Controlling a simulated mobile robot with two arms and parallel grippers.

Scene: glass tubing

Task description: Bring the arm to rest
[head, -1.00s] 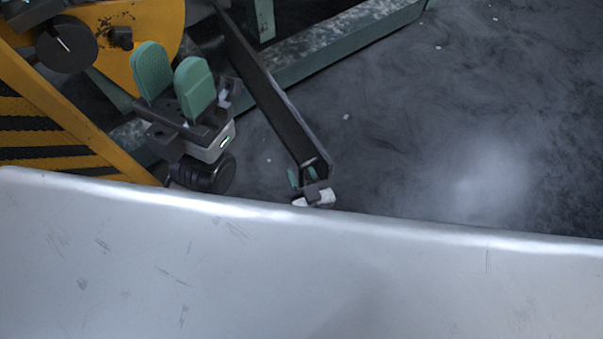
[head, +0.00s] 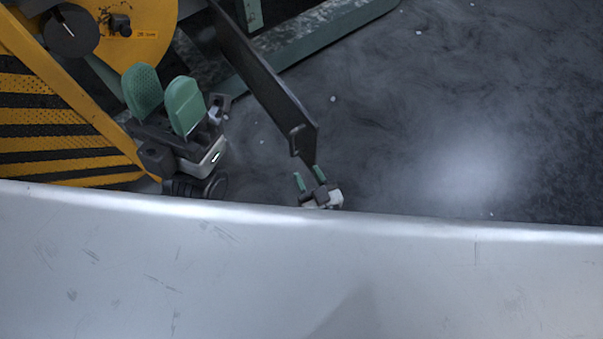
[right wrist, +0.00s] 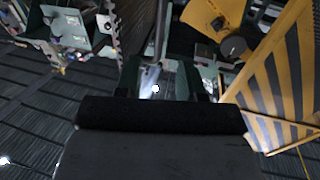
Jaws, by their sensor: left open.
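My left gripper (head: 164,99) is at the left of the head view, its two green pads apart and pointing up. Nothing shows between the pads. My right gripper (head: 309,178) is smaller and further off, near the lower middle of the head view. Its two green fingertips stand apart, close to the lower end of a long dark bar. In the right wrist view its dark fingers (right wrist: 160,80) stand apart on either side of a bright patch. I see no object held there.
A yellow machine part with a round plate (head: 140,38) and a yellow-and-black striped panel (head: 45,115) stand left of and behind the left gripper. A long dark bar (head: 265,80) slants down beside the right gripper. A green frame beam (head: 335,35) lies behind. The dark floor (head: 480,120) at right is mostly clear.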

